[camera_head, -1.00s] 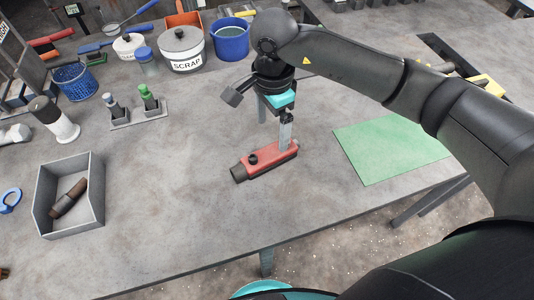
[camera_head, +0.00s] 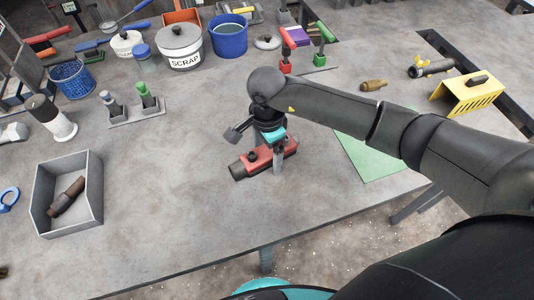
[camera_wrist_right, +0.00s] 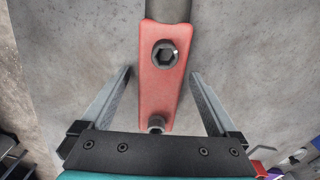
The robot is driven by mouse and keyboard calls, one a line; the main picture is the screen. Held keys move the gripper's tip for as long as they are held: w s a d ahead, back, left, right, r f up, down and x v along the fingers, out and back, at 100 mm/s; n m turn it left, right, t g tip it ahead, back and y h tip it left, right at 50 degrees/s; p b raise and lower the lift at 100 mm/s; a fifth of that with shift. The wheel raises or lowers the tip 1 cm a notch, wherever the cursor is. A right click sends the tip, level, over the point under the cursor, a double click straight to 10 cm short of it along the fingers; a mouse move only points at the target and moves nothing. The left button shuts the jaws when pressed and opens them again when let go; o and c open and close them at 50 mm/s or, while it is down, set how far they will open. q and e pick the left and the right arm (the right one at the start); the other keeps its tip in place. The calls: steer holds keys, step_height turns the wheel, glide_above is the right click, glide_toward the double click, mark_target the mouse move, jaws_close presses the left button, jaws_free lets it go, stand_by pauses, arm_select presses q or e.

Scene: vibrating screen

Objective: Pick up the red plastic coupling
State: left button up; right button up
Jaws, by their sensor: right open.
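The red plastic coupling (camera_head: 266,160) lies on the grey table, with a dark cylindrical end at its left and dark bolts on top. My right gripper (camera_head: 278,166) is over it, partly hiding its middle in the head view. In the right wrist view the coupling (camera_wrist_right: 163,75) lies lengthwise between the two open fingers of my right gripper (camera_wrist_right: 160,80), with a gap on each side. The fingers do not touch it. My left gripper is not in view.
A grey tray (camera_head: 97,190) with a brown part inside stands at the left. A green mat (camera_head: 368,160) lies right of the coupling, partly under my arm. A white scrap bucket (camera_head: 183,60) and a blue bucket (camera_head: 229,48) stand behind. The table front is clear.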

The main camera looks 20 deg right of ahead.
steer(key=shift+c, duration=0.2)
jaws_close()
stand_by(0.5)
steer(key=shift+r, duration=0.1)
